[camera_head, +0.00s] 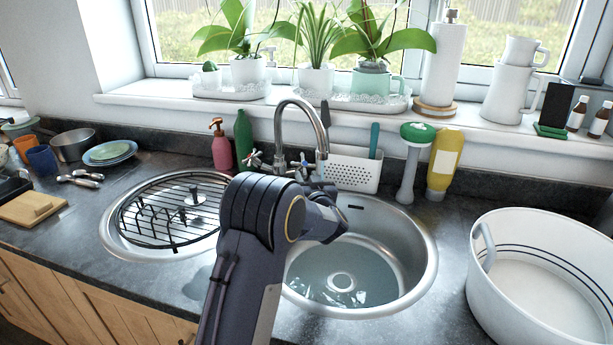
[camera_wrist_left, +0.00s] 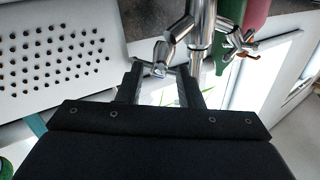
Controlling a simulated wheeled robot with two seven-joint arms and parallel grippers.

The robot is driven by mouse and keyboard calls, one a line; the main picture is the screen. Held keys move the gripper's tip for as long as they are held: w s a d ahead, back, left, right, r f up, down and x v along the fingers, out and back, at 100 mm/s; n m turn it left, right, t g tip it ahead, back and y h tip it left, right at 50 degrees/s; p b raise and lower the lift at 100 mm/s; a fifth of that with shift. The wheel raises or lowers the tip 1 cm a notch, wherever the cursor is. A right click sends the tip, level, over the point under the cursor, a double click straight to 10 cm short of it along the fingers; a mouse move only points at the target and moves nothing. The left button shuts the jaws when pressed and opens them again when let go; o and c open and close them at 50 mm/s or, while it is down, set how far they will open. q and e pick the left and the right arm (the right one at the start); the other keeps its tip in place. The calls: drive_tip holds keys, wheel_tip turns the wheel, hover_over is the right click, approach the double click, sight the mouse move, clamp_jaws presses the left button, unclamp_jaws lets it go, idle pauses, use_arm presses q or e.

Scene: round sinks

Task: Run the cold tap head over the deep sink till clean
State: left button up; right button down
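The chrome mixer tap (camera_head: 281,128) stands behind the sinks, its curved spout over the deep round sink (camera_head: 425,262). No stream shows from the spout. Clear, shallow water lies in the deep sink around its drain. The cold tap head (camera_wrist_left: 160,69) is a chrome cross handle, largely hidden by my arm in the head view. My left gripper (camera_wrist_left: 160,75) is at this tap head, fingers apart on either side of it; I cannot tell whether they touch it. The other cross handle (camera_wrist_left: 240,42), with a reddish tip, is clear of the fingers. My right gripper is not in view.
A black rack (camera_head: 160,215) covers the left sink. A white caddy (camera_head: 352,172), a green-topped brush (camera_head: 411,160) and a yellow bottle (camera_head: 444,160) stand right of the tap. Pink (camera_head: 221,150) and green bottles (camera_head: 243,135) stand left. A white tub (camera_head: 540,240) fills the right counter.

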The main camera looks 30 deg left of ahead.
use_arm(q)
drive_tip(key=shift+w+a, duration=0.3)
clamp_jaws()
